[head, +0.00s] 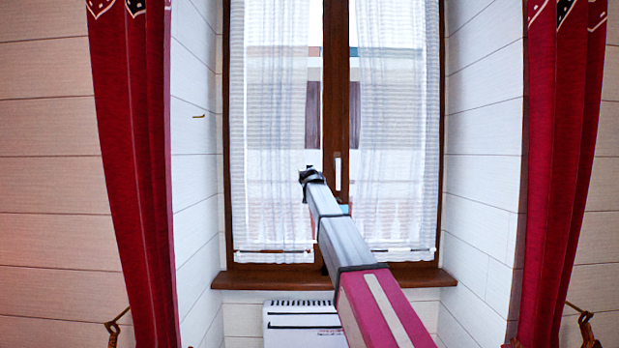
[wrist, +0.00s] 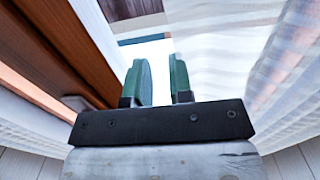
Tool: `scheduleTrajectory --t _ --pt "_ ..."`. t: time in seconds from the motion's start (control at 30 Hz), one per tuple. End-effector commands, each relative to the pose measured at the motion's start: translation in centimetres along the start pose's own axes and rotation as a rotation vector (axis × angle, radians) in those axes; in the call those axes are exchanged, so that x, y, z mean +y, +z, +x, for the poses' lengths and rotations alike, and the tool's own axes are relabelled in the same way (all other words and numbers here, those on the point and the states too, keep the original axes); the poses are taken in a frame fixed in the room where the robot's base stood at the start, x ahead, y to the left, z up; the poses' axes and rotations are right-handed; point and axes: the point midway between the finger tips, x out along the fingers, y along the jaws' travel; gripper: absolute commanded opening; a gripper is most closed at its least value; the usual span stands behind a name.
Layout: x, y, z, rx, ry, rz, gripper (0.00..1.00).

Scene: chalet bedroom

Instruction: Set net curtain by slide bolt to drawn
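The left net curtain (head: 270,150) hangs sheer and white over the left window pane. Its inner edge is near my gripper. The right net curtain (head: 400,130) covers most of the right pane. A small brass-coloured fitting (head: 198,116), perhaps the slide bolt, is on the left side wall. My gripper (head: 308,172) is in front of the left curtain's inner edge, beside the central window frame. In the wrist view its two green fingers (wrist: 160,85) stand apart with a gap. Sheer net cloth (wrist: 225,60) shows behind and right of them; contact with it cannot be told.
The brown central frame (head: 335,70) carries a white window handle (head: 338,172) close to my gripper. A wooden sill (head: 260,280) lies below, with a white radiator (head: 300,322) under it. Red curtains hang at the left (head: 130,150) and right (head: 565,150).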

Motion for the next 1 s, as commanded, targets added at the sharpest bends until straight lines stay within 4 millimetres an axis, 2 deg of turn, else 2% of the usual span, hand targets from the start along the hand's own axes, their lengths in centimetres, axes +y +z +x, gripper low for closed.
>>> scheduleTrajectory --t 0.17,0.47,0.77,0.8,0.87,1.0 --pt "0.1 0.0 0.0 0.000 0.000 0.000 0.00" --pt "3.8 0.0 0.0 -0.001 0.001 0.000 0.00" --pt "4.1 0.0 0.0 -0.002 0.002 -0.001 0.00" --pt "4.1 0.0 0.0 -0.002 0.002 -0.001 0.27" --pt "4.1 0.0 0.0 -0.001 0.002 -0.001 0.47" --pt "4.1 0.0 0.0 -0.001 0.001 0.000 0.47"
